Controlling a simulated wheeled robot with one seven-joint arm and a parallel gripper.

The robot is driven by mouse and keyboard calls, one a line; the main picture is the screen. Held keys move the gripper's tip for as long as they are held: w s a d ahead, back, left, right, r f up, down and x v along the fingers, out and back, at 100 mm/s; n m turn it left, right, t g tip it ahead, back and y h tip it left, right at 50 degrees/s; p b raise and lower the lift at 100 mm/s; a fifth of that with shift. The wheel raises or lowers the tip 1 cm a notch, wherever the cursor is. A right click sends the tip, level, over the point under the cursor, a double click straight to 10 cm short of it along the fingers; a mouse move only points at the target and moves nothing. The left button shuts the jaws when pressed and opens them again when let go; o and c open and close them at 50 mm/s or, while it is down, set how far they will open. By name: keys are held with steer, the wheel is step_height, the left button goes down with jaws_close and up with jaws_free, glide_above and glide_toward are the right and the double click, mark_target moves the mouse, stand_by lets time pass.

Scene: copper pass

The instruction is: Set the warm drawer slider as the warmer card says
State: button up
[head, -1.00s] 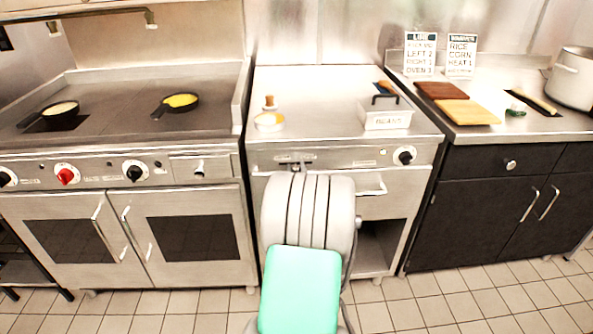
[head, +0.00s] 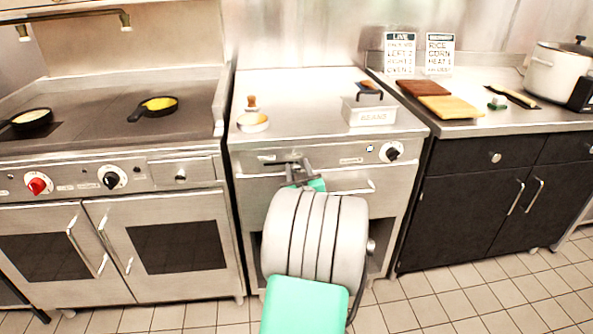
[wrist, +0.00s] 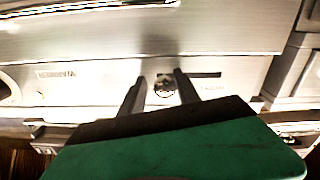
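The warmer card (head: 440,54) stands at the back of the right counter in the head view, the right one of two cards; it reads rice, corn, heat 1. The warm drawer unit (head: 325,205) is straight ahead, with a control strip along its front. My gripper (head: 297,171) is at the left part of this strip and hides the slider in the head view. In the wrist view my gripper (wrist: 160,77) is open, its two dark fingers apart. The small round slider knob (wrist: 165,87) appears between them, with a dark slot (wrist: 205,75) to its right. I cannot tell whether the fingers touch it.
A black dial (head: 391,152) sits at the strip's right end. A drawer handle (head: 352,188) sticks out below. A range with a red knob (head: 37,186) is at left.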

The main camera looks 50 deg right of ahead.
steer(key=shift+o, duration=1)
steer(key=shift+a, duration=0.1)
steer(key=v, duration=0.7)
steer(key=shift+s+a, duration=0.25)
steer(key=shift+r, duration=0.1)
